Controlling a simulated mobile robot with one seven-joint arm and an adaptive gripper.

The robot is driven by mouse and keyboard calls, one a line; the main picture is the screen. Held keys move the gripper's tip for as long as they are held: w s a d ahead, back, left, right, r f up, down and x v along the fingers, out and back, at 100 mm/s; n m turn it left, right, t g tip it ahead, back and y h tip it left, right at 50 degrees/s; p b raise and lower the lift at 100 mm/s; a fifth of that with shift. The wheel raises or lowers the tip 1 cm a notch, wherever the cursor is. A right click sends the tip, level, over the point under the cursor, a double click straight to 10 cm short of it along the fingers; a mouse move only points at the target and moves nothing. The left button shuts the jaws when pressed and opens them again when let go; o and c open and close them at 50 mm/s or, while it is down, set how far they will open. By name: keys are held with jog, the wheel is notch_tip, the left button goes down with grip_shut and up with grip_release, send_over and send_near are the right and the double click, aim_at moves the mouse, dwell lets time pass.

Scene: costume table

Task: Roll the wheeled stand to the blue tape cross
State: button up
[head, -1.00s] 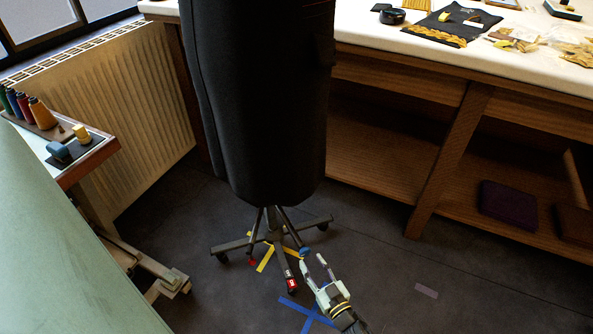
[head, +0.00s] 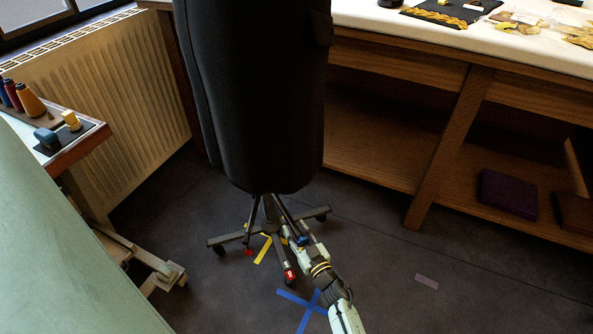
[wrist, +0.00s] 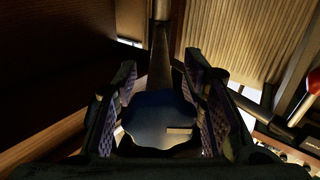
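The wheeled stand is a black garment form (head: 255,100) on a pole with a dark wheeled base (head: 277,247). Red marks show on its legs. The base stands over yellow tape (head: 263,250) on the floor. The blue tape cross (head: 308,300) lies just in front and to the right, partly hidden by my arm. My gripper (head: 298,238) is at the right front of the base, by a small blue knob. In the wrist view the dark blue scalloped knob (wrist: 158,115) lies between my spread fingers (wrist: 165,95). Firm contact on both sides is not visible.
A wooden workbench (head: 465,140) with a lower shelf stands behind and right. A radiator (head: 100,90) is at the left back. A pale green table (head: 60,250) with a caster foot is at the left. The floor at right is clear, with a faint pinkish strip.

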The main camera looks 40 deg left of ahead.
jog(key=shift+c, duration=0.4)
grip_shut()
